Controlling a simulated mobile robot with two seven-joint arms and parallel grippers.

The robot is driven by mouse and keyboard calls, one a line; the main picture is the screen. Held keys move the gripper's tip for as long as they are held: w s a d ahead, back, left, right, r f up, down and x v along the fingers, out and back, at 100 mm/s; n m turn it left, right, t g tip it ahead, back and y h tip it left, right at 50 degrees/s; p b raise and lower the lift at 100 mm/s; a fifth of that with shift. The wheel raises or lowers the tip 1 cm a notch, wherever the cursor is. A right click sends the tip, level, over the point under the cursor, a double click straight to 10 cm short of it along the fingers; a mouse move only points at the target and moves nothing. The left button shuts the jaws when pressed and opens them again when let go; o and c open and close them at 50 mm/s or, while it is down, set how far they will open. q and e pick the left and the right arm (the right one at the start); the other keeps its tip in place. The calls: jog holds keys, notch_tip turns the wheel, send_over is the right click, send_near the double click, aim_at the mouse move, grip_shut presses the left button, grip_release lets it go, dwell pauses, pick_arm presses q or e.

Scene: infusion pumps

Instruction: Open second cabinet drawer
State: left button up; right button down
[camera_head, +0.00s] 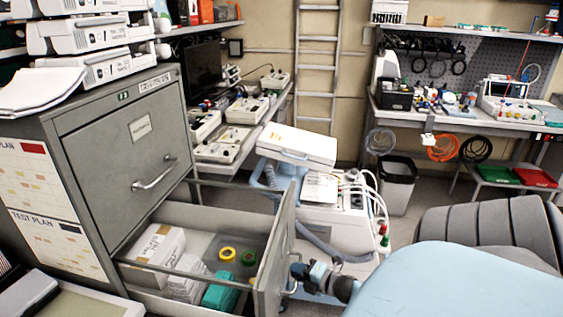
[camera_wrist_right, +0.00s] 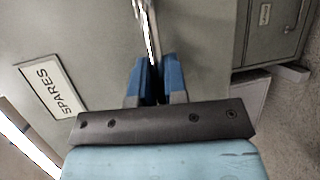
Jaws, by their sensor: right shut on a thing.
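The grey metal cabinet (camera_head: 115,150) stands at the left. Its upper drawer (camera_head: 125,150), with a curved metal handle (camera_head: 155,178), is closed. The second drawer (camera_head: 278,250) is pulled well out, and its inside shows. My right gripper (camera_head: 297,271) is at the outer face of this drawer's front. In the right wrist view, the blue fingers (camera_wrist_right: 156,80) are shut on the drawer's metal handle (camera_wrist_right: 150,28), beside a "SPARES" label (camera_wrist_right: 50,88). My left gripper is not in view.
The drawer holds a white box (camera_head: 158,252), yellow and green rolls (camera_head: 227,254) and a teal pack (camera_head: 220,291). A wheeled machine (camera_head: 330,215) stands just behind the drawer front.

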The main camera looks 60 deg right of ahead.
jog(key=shift+s+d+f+p, duration=0.15)
jog(key=shift+s+d, duration=0.3)
jog(key=shift+s, duration=0.65)
jog(key=shift+s+d+r+p, duration=0.15)
jog(key=shift+s+d, duration=0.25)
jog(key=shift+s, duration=0.65)
jog(key=shift+f, duration=0.1)
jog(key=c, duration=1.2)
grip_release()
jog(key=shift+o, duration=0.2)
jog(key=s+r, duration=0.2)
jog(key=s, duration=1.1)
jog(key=shift+s+r, duration=0.25)
jog(key=shift+r, duration=0.1)
jog(key=shift+a, duration=0.1)
